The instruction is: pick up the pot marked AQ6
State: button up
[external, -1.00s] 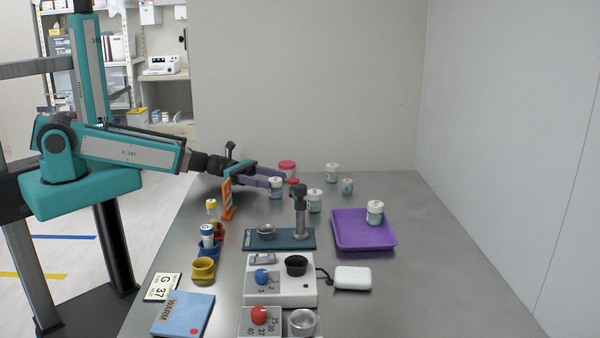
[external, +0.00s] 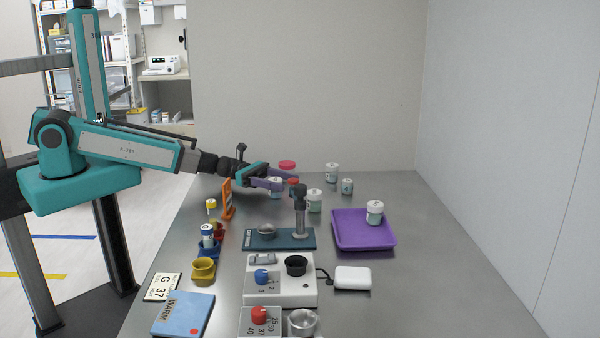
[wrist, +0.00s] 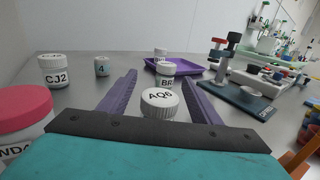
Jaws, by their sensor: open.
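The pot marked AQ6 (wrist: 160,103) has a white ribbed lid and stands between the two purple fingers of my gripper (wrist: 159,78) in the wrist view. The fingers reach past it on both sides, and there is a visible gap beside the lid. My gripper (external: 288,180) is open. The pot's lower body is hidden in the wrist view.
A pink-lidded jar (wrist: 18,115) stands close to my gripper's left in the wrist view. A pot marked BR (wrist: 166,78) stands just beyond the fingertips. CJ2 (wrist: 53,72) and a pot marked 4 (wrist: 102,68) are farther left. An orange stand (external: 228,200) is near my wrist.

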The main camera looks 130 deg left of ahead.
jog(key=shift+w+a, duration=0.15)
jog(key=shift+w, duration=0.55)
jog(key=c, duration=1.1)
jog(key=shift+r, duration=0.1)
jog(key=shift+c, duration=0.2)
notch_tip(320, 180, up, 10)
jog(key=b, duration=0.1)
dwell(0.5)
